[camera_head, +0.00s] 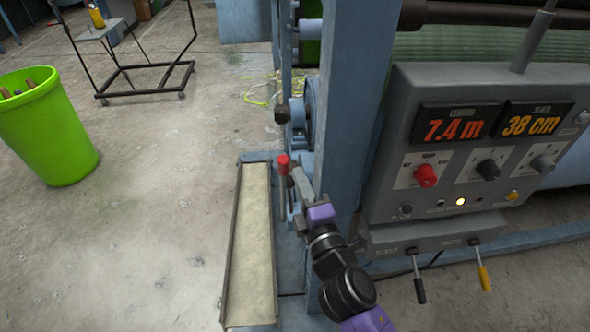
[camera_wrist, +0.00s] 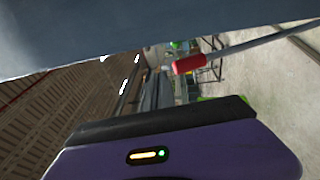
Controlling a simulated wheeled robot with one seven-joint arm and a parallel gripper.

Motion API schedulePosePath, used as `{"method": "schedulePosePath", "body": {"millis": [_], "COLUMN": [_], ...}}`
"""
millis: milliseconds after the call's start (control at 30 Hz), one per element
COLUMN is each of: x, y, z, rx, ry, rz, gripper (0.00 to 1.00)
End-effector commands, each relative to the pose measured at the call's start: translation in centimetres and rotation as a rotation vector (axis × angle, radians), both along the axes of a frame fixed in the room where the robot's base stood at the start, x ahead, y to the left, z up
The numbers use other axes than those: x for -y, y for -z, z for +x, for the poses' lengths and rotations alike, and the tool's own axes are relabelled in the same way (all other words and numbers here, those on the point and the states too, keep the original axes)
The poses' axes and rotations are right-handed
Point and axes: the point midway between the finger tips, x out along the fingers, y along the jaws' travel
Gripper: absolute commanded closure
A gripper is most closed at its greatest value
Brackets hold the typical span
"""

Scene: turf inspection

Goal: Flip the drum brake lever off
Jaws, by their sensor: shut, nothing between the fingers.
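A lever with a red grip (camera_head: 283,165) stands upright beside the blue post, above the narrow tray. I take it as the drum brake lever; no label on it can be read. My gripper (camera_head: 299,182) is shut, with its tips just right of the lever in the head view. I cannot tell whether they touch it. In the wrist view the red grip (camera_wrist: 188,64) and its grey rod show beyond the gripper's dark front edge, apart from it in the picture. The lever's pivot is hidden.
A blue post (camera_head: 345,95) and a grey control panel (camera_head: 475,150) reading 7.4 m and 38 cm stand close to the right. Black (camera_head: 417,281) and yellow (camera_head: 482,268) levers hang below. A narrow tray (camera_head: 249,245) lies left. A green bin (camera_head: 45,130) stands beyond open floor.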

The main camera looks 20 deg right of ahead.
Motion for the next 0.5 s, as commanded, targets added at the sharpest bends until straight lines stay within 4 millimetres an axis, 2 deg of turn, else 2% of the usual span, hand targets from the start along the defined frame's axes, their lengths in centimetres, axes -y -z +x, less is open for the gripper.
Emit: {"method": "schedulePosePath", "body": {"millis": [100,200,500], "x": [-0.2,-0.3,-0.4], "y": [0.2,0.2,0.0], "z": [-1.8,-2.7,-3.2], "rx": [-0.001,-0.001,0.0], "ry": [-0.001,0.0,0.0], "rz": [-0.001,-0.001,0.0], "gripper": [1.0,1.0,1.0]}}
